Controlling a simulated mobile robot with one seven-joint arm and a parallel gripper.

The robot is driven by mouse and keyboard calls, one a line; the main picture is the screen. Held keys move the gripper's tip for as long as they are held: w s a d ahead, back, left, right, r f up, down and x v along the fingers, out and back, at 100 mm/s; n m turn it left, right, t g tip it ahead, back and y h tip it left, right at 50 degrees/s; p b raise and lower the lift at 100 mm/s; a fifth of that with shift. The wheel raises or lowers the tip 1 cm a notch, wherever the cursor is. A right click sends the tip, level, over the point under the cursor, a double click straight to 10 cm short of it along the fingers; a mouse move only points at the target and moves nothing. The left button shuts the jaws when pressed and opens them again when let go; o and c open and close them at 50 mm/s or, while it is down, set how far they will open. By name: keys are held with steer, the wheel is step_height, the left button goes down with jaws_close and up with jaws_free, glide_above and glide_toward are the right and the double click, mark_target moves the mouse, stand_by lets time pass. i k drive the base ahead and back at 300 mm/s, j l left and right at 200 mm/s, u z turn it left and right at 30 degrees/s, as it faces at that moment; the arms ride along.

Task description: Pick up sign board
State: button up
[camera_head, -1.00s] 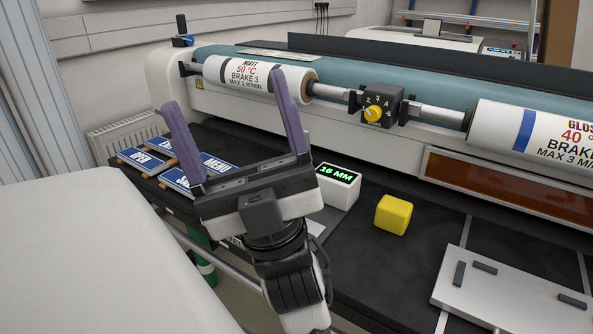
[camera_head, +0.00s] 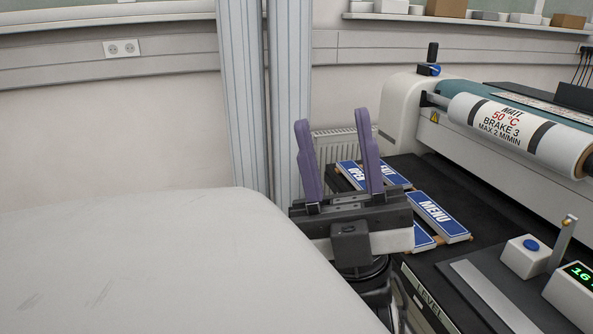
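Several blue sign boards with white lettering lie on the dark bench top, left of the laminator. The MENU board (camera_head: 438,215) is the clearest. An OPEN board (camera_head: 351,174) and another board (camera_head: 393,177) lie farther back, partly hidden behind my gripper's fingers. A further board (camera_head: 422,240) shows only in part beside my gripper. My gripper (camera_head: 335,135) has two purple fingers pointing up in the picture, spread wide apart with nothing between them. It appears in front of the boards; its height above them is hard to tell.
The laminator (camera_head: 400,115) with its white MATT roll (camera_head: 510,130) stands at the right. A white box with a blue button (camera_head: 527,256) and a display box (camera_head: 575,292) are at lower right. A radiator (camera_head: 335,150) is behind the bench.

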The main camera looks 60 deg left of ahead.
mark_target(351, 170)
steer(key=u, duration=1.35)
